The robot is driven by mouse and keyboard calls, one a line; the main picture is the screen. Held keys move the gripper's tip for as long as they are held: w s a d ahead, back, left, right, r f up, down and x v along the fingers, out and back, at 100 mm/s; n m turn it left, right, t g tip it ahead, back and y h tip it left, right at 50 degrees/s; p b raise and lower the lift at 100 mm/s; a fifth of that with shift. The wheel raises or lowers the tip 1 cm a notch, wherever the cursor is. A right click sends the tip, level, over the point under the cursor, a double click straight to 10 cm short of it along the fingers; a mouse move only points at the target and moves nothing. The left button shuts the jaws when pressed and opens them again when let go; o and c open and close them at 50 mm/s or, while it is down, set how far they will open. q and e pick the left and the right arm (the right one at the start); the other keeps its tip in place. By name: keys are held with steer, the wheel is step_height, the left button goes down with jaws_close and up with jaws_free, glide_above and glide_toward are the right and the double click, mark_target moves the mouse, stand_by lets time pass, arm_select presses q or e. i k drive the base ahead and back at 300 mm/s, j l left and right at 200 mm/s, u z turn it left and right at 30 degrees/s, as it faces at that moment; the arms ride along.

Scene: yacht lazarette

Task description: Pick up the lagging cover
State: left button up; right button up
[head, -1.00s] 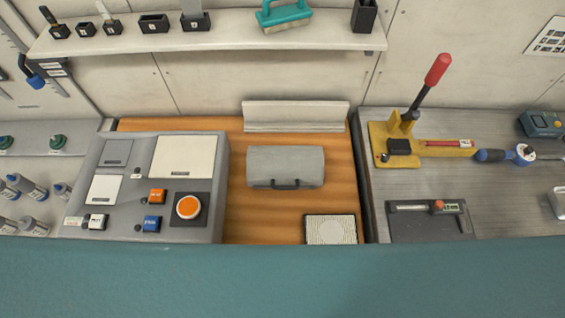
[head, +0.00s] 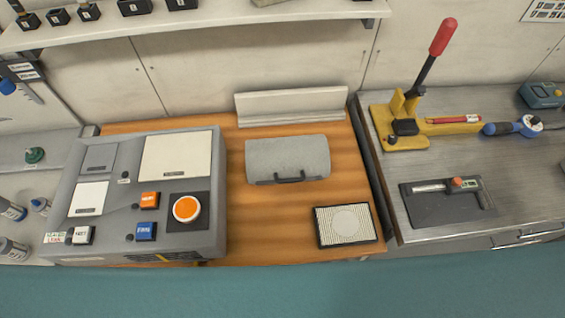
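The lagging cover appears to be the grey, rounded, half-cylinder piece (head: 287,157) with a dark handle on its front side. It lies on the orange-brown wooden surface (head: 262,225) in the middle of the head view. Nothing covers it and nothing touches its handle. Neither of my grippers is in view.
A grey control box (head: 115,190) stands left of the cover. A light angled rail (head: 291,106) lies behind it, and a framed pad (head: 345,225) lies front right. A metal bench (head: 460,160) with a red-handled press (head: 411,120) is at right. A shelf (head: 215,20) hangs above; a teal band (head: 300,290) crosses the front.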

mark_target(300, 158)
steer(key=k+j+z, duration=0.15)
steer(key=j, duration=0.2)
steer(key=j+z, duration=0.15)
steer(key=j, duration=0.2)
steer(key=k+j+z, duration=0.1)
steer(key=j, duration=0.25)
steer(key=k+j+z, duration=0.15)
steer(key=k+j, duration=0.05)
steer(key=j, duration=0.1)
